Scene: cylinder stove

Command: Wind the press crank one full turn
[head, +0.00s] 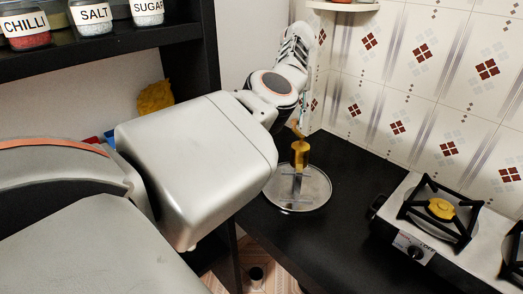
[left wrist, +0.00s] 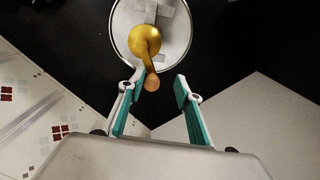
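The press (head: 300,155) is a yellow post on a round, silver-rimmed plate (head: 322,198) on the dark counter. In the left wrist view its golden top (left wrist: 145,40) carries a short crank arm ending in a small orange-brown knob (left wrist: 152,83). My left gripper (left wrist: 160,84) is open, with teal-padded fingers on either side of the knob in that view. A clear gap shows between the knob and the right finger; I cannot tell whether the left finger touches it. In the head view the fingers are small and partly hidden. My right gripper is not in view.
A stove (head: 405,245) with black grates stands right of the press. A tiled wall (head: 430,90) rises behind. A dark shelf (head: 100,55) with labelled jars is at upper left. Bare counter (head: 340,240) lies in front of the plate.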

